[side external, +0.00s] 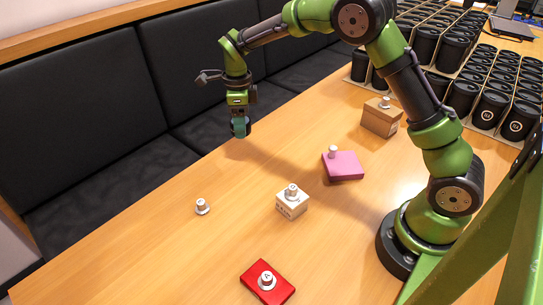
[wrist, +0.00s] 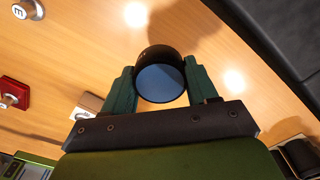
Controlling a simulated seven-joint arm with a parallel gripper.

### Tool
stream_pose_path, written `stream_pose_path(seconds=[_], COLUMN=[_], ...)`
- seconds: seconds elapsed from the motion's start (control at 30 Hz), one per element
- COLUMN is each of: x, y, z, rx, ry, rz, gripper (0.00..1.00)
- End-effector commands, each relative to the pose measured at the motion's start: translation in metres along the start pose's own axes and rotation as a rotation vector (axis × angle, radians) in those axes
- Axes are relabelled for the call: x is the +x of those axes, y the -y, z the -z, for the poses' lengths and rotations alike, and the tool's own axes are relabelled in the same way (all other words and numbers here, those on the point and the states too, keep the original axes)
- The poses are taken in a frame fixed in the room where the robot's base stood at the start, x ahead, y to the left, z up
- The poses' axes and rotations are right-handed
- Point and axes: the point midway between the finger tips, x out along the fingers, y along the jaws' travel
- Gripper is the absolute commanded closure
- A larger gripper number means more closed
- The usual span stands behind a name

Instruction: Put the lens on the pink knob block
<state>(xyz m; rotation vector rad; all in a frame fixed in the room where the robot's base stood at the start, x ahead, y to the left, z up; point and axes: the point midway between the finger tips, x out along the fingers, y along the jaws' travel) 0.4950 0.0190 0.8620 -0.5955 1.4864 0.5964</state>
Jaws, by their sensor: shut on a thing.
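My gripper (side external: 240,128) is above the far side of the table in the side view, pointing down. In the wrist view its two green fingers (wrist: 160,88) are shut on the lens (wrist: 160,78), a short black cylinder with a bluish glass face. In the side view the lens is mostly hidden by the fingers. The pink knob block (side external: 345,167) lies flat on the table, right of and nearer than my gripper, with a small light knob (side external: 333,151) on top. I cannot make out the pink block in the wrist view.
A white block (side external: 292,204), a red block (side external: 277,289) and a brown box (side external: 380,119) each carry a knob. A loose knob (side external: 202,207) stands on the table (side external: 130,240). Black canisters (side external: 462,98) fill the back right. A dark bench (side external: 90,100) runs behind the table.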

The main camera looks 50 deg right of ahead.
Motion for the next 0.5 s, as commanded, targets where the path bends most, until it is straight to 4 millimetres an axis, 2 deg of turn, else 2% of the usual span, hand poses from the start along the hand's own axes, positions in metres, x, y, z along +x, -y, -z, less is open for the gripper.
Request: stream_pose_path(seconds=[0.17,0.27,0.37,0.5], x=[-0.033,-0.052,-0.068,-0.079], y=[0.016,0.025,0.027,0.013], z=[0.017,0.048,0.094,0.164], rx=[0.048,0.099,0.136,0.147], ry=[0.003,0.003,0.004,0.003], rz=[0.004,0.003,0.002,0.000], gripper=[0.78,0.78,0.78,0.78])
